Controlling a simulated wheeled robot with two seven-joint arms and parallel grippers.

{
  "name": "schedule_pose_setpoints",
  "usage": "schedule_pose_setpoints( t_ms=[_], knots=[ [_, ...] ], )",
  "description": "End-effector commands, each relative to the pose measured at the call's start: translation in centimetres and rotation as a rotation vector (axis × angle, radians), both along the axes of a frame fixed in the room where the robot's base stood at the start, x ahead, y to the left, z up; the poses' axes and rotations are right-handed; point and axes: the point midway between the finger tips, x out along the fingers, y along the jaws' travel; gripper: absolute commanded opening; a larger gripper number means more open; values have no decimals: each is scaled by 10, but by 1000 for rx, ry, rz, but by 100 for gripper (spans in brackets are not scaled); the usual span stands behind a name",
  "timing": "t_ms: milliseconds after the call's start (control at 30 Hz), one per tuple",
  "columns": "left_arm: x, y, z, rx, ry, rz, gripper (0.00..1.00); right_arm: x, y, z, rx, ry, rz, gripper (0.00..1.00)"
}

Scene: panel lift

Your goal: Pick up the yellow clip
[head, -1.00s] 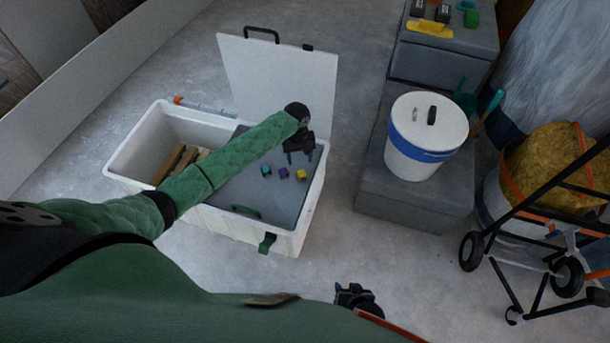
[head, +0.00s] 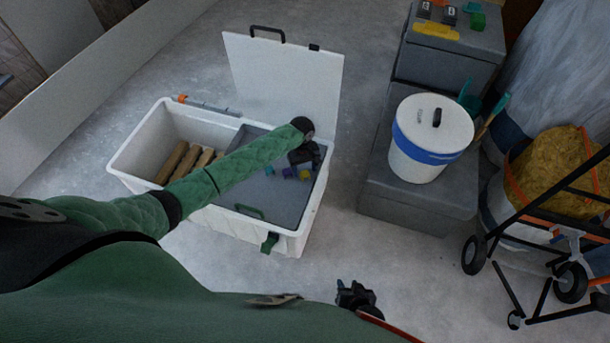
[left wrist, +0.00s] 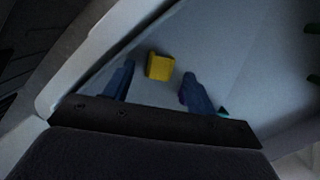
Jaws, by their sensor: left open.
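The yellow clip (head: 304,175) lies on the grey panel (head: 232,197) inside the white box, right of a purple clip (head: 288,173) and a teal clip (head: 269,170). My left gripper (head: 306,164) is open and empty, just above the yellow clip. In the left wrist view the yellow clip (left wrist: 160,67) shows between and slightly beyond the blue fingertips of the left gripper (left wrist: 157,72); contact cannot be told. A teal bit shows beside the right-hand finger. My right gripper (head: 355,294) is low in the head view, away from the box; its jaws are unclear.
The white box (head: 287,243) has its lid (head: 285,80) raised at the back and wooden pieces (head: 180,160) in its left part. A white bucket (head: 432,130) stands on a grey block to the right. A black-framed cart (head: 545,215) is further right.

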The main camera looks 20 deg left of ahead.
Motion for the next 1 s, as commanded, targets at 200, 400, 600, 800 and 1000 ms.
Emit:
schedule_pose_setpoints(
  t_ms=[200,400,600,800,1000],
  knots=[
    [-3,-2,-22,1,1,0,56,0,0,-2,1,0,1,36],
    [-3,-2,-22,0,0,0,54,0,1,-2,1,0,1,36],
    [-3,-2,-22,0,0,0,15,-1,1,-2,1,0,0,36],
    [-2,-2,-21,0,0,0,14,-1,0,-2,0,1,-1,36],
    [-2,-2,-15,0,-1,-1,14,-1,0,-1,0,1,-1,36]
  ],
)
